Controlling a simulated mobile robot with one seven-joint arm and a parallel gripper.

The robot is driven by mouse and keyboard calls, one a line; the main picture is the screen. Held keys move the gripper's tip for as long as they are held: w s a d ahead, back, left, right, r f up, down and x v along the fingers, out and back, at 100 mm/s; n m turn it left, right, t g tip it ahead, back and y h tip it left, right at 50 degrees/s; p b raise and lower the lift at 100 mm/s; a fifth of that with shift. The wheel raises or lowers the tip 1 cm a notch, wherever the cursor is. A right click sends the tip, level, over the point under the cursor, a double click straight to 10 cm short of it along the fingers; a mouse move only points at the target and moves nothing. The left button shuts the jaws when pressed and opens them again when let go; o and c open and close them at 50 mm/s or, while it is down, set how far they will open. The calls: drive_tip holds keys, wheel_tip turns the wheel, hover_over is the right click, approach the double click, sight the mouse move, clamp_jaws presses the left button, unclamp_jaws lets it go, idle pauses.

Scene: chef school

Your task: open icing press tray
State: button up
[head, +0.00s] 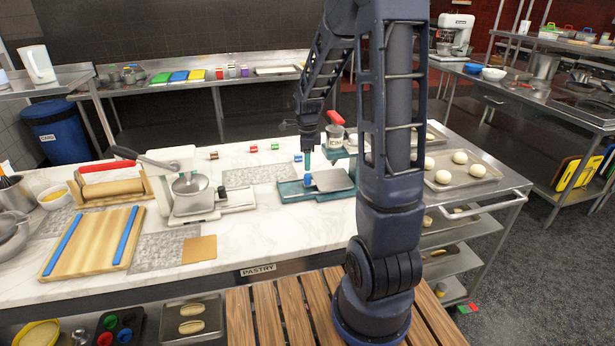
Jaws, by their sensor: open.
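A low teal tray unit (292,191), which looks like the icing press tray, sits on the white marble counter with a grey plate (334,180) on its right part. A small blue knob or block (308,180) stands at the left end of the plate. My gripper (307,172) points down right over the blue piece; the fingers are too small to see whether they touch it. Just behind is a red-topped press (336,130) on a teal base. My own arm crosses in front and hides the area to the right of the tray.
A wooden board with blue strips (95,240) lies farther left. Small coloured blocks (253,148) sit behind. A rack tray with dough balls (460,170) stands at right. The marble front of the tray is clear.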

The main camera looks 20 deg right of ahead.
sight(307, 174)
drive_tip(key=shift+f, duration=3.55)
clamp_jaws()
